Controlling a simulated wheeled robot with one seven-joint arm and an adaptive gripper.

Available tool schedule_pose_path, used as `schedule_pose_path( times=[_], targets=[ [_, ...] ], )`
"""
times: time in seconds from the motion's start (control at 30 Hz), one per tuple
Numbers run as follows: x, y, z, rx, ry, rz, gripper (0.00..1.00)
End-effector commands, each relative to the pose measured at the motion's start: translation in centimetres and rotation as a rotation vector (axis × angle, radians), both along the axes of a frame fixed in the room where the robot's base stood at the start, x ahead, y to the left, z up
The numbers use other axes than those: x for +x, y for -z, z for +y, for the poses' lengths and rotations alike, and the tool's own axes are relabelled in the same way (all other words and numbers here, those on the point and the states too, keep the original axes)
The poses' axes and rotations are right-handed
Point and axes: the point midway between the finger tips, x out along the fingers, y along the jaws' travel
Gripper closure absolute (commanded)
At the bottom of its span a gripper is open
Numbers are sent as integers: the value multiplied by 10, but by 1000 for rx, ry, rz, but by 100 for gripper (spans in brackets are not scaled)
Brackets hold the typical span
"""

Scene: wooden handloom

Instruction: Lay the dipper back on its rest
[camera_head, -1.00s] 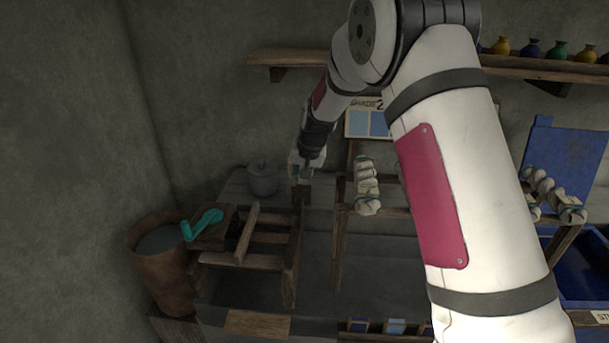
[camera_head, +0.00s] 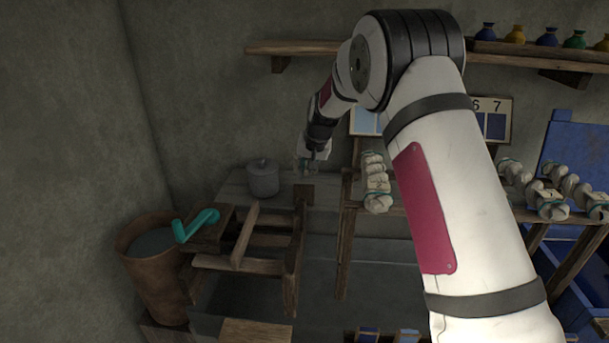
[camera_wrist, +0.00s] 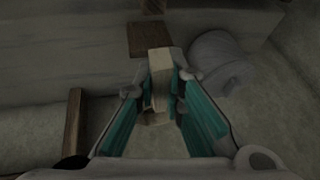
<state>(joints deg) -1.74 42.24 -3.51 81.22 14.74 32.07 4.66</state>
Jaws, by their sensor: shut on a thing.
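My gripper (camera_head: 306,166) is over the back bench, just right of the grey lidded pot (camera_head: 263,178). In the wrist view its two teal finger pads (camera_wrist: 162,95) are shut on a pale wooden bar, which I take to be the dipper's handle (camera_wrist: 160,72). The dipper's bowl cannot be made out. A dark wooden block (camera_head: 303,194) stands on the bench below my gripper; I cannot tell if it is the rest. In the wrist view a dark brown block (camera_wrist: 149,38) shows beyond the bar's end, and the pot (camera_wrist: 218,62) lies to the right.
Pale yarn hanks (camera_head: 376,185) hang right of my gripper. A shelf (camera_head: 300,49) with several jars runs along the wall above.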

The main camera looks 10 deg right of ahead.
Motion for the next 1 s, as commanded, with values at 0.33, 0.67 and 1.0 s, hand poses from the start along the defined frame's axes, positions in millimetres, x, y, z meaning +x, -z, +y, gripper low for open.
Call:
schedule_pose_path(
  times=[0.33, 0.67, 1.0],
  targets=[
    [33, 21, -10, 0, 0, -1, 100],
    [59, 44, -19, 0, 1, 0, 100],
    [77, 67, -25, 0, 0, 1, 100]
  ],
)
